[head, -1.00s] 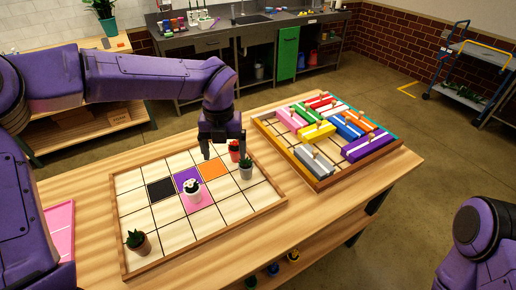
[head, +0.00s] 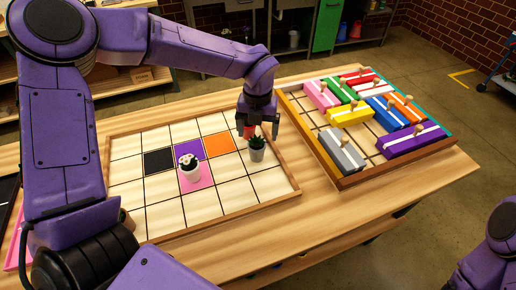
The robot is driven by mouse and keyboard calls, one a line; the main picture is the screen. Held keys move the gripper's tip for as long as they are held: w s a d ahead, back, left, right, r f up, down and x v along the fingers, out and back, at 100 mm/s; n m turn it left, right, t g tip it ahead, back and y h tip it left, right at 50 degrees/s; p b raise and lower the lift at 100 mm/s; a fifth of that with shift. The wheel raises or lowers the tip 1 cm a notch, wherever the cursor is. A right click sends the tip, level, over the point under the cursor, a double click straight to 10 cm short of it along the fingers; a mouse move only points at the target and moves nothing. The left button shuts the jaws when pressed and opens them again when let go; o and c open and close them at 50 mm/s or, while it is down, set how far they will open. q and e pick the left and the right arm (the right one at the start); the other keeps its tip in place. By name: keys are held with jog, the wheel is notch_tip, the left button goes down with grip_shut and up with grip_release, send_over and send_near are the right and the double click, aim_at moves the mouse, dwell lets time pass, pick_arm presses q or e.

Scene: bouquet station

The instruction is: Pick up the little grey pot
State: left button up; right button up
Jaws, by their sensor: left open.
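The little grey pot (head: 257,154) with a spiky green plant stands upright on the right part of the gridded board (head: 285,196). My left gripper (head: 259,130) is open and points down, just behind and above the grey pot in the head view. Its fingers are spread to either side of the plant's top; I cannot tell whether they touch it. A red pot (head: 249,131) is just behind the grey one, partly hidden by the gripper. My right gripper is out of view.
A brown pot (head: 127,220) is partly hidden by my left arm. A wooden tray (head: 343,182) of coloured blocks lies to the right. The board's front right cells are clear.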

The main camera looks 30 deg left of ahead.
aim_at(257, 138)
pick_arm(q)
notch_tip(257, 138, down, 5)
jog(key=shift+s+a+f+p, duration=0.1)
jog(key=shift+a+p, duration=0.05)
jog(key=shift+p, duration=0.8)
jog(key=shift+f, duration=0.1)
jog(key=c, duration=1.4)
